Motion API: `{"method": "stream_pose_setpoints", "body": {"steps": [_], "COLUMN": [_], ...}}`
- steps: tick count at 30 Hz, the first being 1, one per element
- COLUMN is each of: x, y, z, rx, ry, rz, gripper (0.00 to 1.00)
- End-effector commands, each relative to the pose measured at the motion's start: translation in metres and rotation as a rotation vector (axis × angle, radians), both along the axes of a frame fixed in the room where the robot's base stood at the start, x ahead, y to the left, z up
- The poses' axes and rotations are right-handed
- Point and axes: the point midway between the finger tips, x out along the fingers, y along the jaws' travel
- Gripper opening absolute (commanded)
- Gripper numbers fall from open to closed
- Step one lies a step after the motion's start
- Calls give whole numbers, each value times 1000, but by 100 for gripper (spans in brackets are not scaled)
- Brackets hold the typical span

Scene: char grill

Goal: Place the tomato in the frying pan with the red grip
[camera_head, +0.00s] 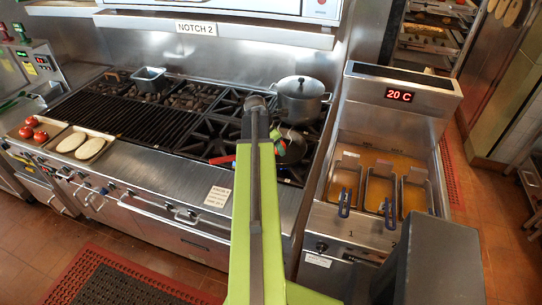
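Several red tomatoes (31,122) sit in a tray (14,134) at the far left of the counter. A red grip (222,159) shows just left of my green arm, over the stove. A dark round pan (292,149) shows just right of the arm; the arm hides what lies between, so I cannot tell whether the grip belongs to it. The end of my arm, with my gripper (256,104), is above the burners, far right of the tomatoes. Its fingers cannot be made out. A small red and green patch beside the pan is unclear.
A lidded steel pot (300,98) stands on the back right burners. A tray with two pale oval pieces (80,145) is right of the tomatoes. A dark container (150,79) stands behind the grill grate (120,108). A fryer with baskets (381,190) stands at right.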

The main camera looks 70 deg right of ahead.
Motion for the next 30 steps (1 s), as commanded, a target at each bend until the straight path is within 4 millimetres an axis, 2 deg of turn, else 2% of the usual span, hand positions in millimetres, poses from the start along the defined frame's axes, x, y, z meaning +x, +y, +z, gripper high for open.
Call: {"method": "stream_pose_setpoints", "body": {"steps": [8,15,19,20,21,22,30], "x": [-4,-2,-4,-4,-5,-5,-6], "y": [-1,-1,-1,-2,-2,-2,-3], "z": [-43,-38,-43,-43,-41,-41,-41], "rx": [-1,0,-1,0,0,0,0], "ry": [0,0,0,0,1,0,0], "rz": [-5,-2,-5,-5,-7,-8,-10], "gripper": [8,8,8,53,58,60,60]}}
